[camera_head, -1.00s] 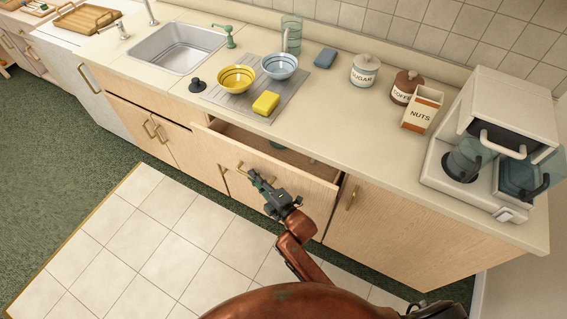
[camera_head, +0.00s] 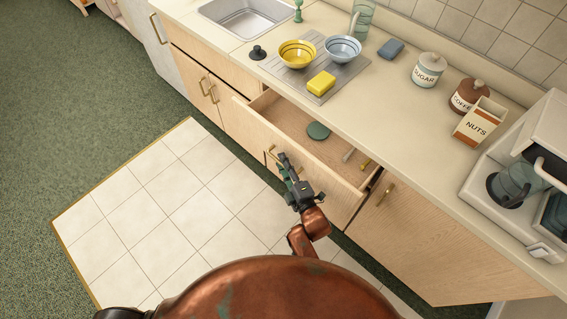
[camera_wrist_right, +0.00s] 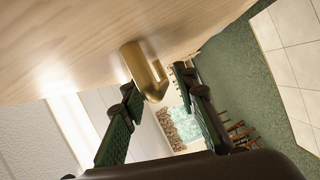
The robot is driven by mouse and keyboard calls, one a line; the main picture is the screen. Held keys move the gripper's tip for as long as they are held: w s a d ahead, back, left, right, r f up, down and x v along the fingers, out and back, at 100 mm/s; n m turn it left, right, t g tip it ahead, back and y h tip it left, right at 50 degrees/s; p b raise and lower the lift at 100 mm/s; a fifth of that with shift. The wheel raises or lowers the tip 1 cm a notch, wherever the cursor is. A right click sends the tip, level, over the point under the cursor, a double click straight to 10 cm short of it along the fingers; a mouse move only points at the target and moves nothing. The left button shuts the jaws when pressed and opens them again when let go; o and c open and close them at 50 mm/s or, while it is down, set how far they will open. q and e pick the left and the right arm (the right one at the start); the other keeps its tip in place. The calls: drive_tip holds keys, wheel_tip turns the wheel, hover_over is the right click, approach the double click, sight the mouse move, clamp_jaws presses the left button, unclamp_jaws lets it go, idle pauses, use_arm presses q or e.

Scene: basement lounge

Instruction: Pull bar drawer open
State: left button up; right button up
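The bar drawer (camera_head: 290,150) is a pale wood drawer pulled partly out below the counter, with its inside showing from above. Its brass handle (camera_head: 270,153) is on the drawer front and also shows large in the right wrist view (camera_wrist_right: 142,66). My right gripper (camera_head: 284,163) is at the drawer front, beside the handle. In the right wrist view its two green-padded fingers (camera_wrist_right: 160,92) are spread apart, with the handle's end between their tips. I cannot tell whether a finger touches the handle. My left gripper is not in view.
A green round item (camera_head: 318,131) lies in the drawer. The counter (camera_head: 395,110) above holds a yellow bowl (camera_head: 297,54), a blue bowl (camera_head: 343,48), a sponge (camera_head: 321,83) and canisters. A cabinet door (camera_head: 400,235) is to the right. Tiled floor (camera_head: 150,205) is clear at the left.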

drive_tip(key=v, duration=1.2)
drive_tip(key=shift+c, duration=0.3)
